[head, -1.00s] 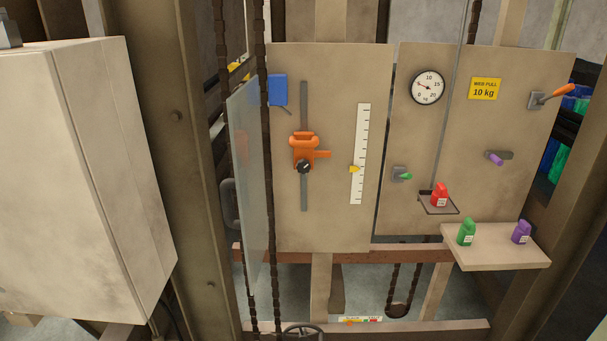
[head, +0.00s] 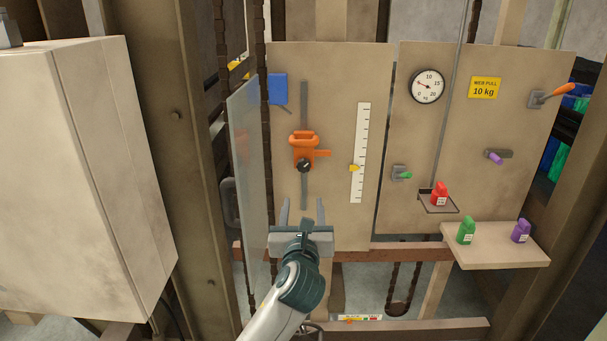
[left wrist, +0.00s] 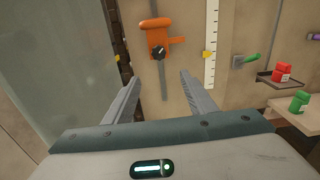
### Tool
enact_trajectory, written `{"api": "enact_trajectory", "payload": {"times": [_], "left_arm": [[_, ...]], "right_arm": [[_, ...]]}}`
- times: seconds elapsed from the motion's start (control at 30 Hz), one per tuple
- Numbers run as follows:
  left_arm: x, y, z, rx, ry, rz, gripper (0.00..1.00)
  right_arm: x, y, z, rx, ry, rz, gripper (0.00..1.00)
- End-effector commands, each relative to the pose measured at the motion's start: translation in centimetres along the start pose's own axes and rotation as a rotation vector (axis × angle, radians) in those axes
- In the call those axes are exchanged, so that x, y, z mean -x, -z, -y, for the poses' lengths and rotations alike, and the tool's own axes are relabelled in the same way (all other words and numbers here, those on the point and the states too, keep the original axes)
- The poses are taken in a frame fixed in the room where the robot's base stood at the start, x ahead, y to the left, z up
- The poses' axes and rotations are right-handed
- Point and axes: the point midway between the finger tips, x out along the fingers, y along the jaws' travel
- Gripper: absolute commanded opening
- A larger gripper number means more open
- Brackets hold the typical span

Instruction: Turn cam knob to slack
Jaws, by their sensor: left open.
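The cam knob (head: 304,166) is a small dark round knob with a light mark, on the lower part of an orange carriage (head: 303,143). The carriage sits on a vertical grey slot (head: 304,100) in the beige left panel. In the left wrist view the knob (left wrist: 159,53) shows beyond and above the fingertips. My left gripper (head: 303,203) is open and empty, below the knob with its two fingers pointing up toward it; it is apart from the knob. The fingers (left wrist: 156,82) are spread wide in the left wrist view. My right gripper is not in view.
A clear hinged pane (head: 248,180) stands out at the panel's left. A white scale (head: 361,150) with a yellow pointer (head: 354,168) is to the right. The right panel has a dial (head: 427,87), levers and a tray (head: 438,208) with a red weight (head: 440,193). A shelf (head: 490,258) holds two weights.

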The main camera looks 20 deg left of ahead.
Motion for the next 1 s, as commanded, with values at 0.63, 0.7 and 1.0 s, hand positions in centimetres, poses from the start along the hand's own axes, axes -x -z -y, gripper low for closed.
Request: {"api": "enact_trajectory", "payload": {"times": [0.63,0.7,1.0], "left_arm": [[-0.5,-1.2,-0.1,-0.027,-0.006,0.018,0.51],[-1.1,-1.3,-0.1,-0.027,-0.006,0.018,0.51],[-5.5,-1.4,-0.1,-0.025,-0.006,0.016,0.51]], "right_arm": [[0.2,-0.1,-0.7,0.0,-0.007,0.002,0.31],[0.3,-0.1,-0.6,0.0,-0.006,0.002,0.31],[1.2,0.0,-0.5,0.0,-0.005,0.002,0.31]]}}
